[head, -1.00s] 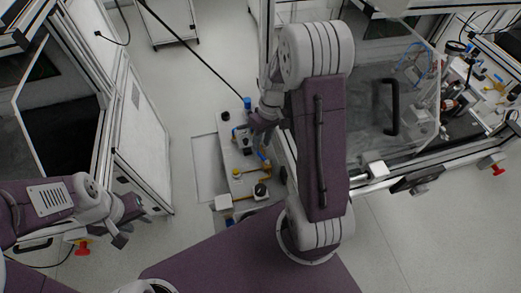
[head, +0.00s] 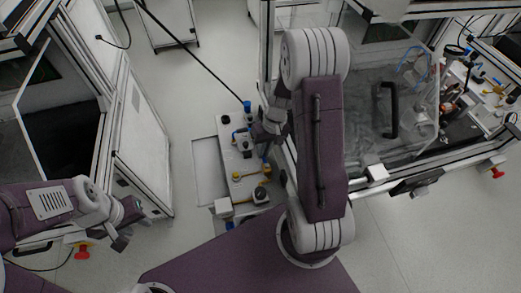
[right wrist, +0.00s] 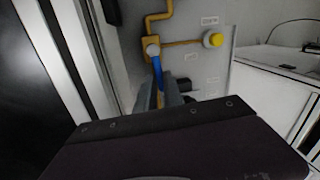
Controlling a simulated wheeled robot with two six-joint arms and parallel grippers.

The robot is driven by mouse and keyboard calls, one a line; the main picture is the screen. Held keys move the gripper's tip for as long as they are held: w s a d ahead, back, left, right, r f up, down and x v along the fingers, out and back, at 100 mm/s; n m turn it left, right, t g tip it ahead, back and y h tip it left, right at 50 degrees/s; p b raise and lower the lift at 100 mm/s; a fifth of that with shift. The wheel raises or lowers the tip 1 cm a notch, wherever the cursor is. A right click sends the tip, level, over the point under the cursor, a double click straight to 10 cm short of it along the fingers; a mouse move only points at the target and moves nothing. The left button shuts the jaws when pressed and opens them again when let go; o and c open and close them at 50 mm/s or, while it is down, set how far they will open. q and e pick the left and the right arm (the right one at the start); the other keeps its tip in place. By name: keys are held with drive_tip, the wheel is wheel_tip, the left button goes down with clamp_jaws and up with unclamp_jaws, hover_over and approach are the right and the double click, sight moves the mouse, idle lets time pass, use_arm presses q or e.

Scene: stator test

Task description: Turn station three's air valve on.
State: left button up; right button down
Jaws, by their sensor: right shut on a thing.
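In the head view the lever (head: 266,153) is a small blue strip beside my right gripper (head: 262,137), at the right edge of the grey valve panel (head: 228,155). My left gripper (head: 121,238) hangs empty at lower left; its finger gap is unclear.
A glazed machine frame (head: 375,165) stands close on the right. Open floor (head: 185,100) lies left of the panel.

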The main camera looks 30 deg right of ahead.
drive_tip(key=shift+d+m, duration=0.3)
drive_tip(key=shift+m, duration=0.5)
drive_tip(key=c, duration=1.5)
unclamp_jaws()
drive_tip(key=shift+s, duration=0.1)
